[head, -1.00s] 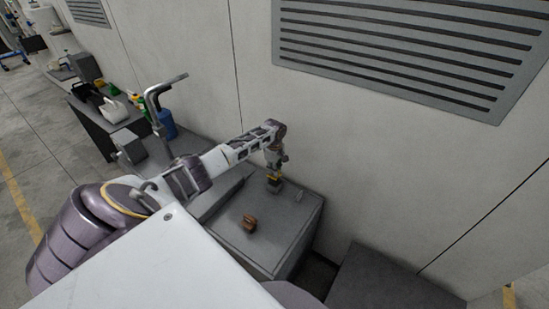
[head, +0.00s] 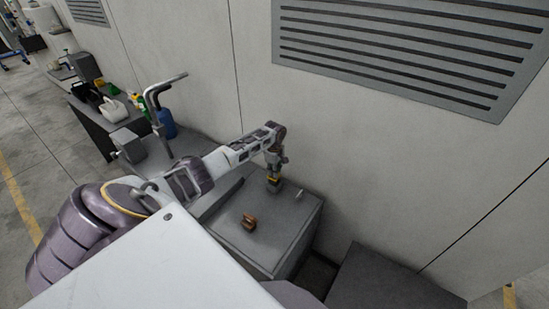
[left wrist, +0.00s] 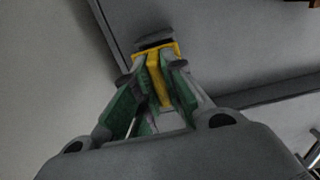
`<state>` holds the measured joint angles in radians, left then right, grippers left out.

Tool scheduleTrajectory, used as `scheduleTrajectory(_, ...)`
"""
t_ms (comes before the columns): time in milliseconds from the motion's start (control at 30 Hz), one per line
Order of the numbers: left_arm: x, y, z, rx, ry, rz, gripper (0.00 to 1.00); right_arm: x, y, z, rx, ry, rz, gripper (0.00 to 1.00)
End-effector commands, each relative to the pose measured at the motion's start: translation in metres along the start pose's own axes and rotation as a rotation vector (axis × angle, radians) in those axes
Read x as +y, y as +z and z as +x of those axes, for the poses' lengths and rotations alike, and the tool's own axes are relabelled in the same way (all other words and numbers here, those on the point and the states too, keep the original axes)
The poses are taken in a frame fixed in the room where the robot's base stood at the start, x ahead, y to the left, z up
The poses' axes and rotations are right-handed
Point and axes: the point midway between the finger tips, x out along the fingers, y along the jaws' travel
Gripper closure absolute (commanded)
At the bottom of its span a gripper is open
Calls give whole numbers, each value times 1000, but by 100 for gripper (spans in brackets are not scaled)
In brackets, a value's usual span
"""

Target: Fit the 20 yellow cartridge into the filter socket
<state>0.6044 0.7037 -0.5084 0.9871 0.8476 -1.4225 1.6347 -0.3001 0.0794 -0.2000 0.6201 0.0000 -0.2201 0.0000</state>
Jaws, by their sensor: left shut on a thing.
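The yellow cartridge (left wrist: 158,78) is between the fingers of my left gripper (left wrist: 157,85) in the left wrist view. The gripper is shut on it. In the head view, my left gripper (head: 273,170) points down over the grey bench top, with the yellow cartridge (head: 273,179) at its tips. A small grey piece (left wrist: 155,39) shows just past the yellow part. I cannot tell whether it is part of the cartridge or the filter socket. Contact below the cartridge is too small to make out. My right gripper is not in view.
A brown block (head: 249,222) lies on the grey bench (head: 285,235), nearer than the gripper. A small pale piece (head: 299,194) is to the right. The wall (head: 350,160) stands close behind. A bent grey pipe (head: 158,95) and blue container (head: 167,124) are left of the arm.

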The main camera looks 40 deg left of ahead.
Motion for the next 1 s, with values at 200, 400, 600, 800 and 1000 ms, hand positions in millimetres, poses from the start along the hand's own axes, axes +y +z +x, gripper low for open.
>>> scheduleTrajectory(200, 0, 0, 4, 0, 0, 0, 100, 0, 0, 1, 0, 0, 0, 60)
scheduleTrajectory(400, 0, 0, 6, 0, 0, 0, 100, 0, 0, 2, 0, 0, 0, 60)
scheduleTrajectory(600, 0, 0, 10, -1, 0, 0, 100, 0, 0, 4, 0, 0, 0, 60)
scheduleTrajectory(800, 0, 0, 13, 0, 0, 0, 100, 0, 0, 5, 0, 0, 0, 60)
scheduleTrajectory(1000, 0, 0, 16, 0, 0, 0, 100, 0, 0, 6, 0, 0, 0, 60)
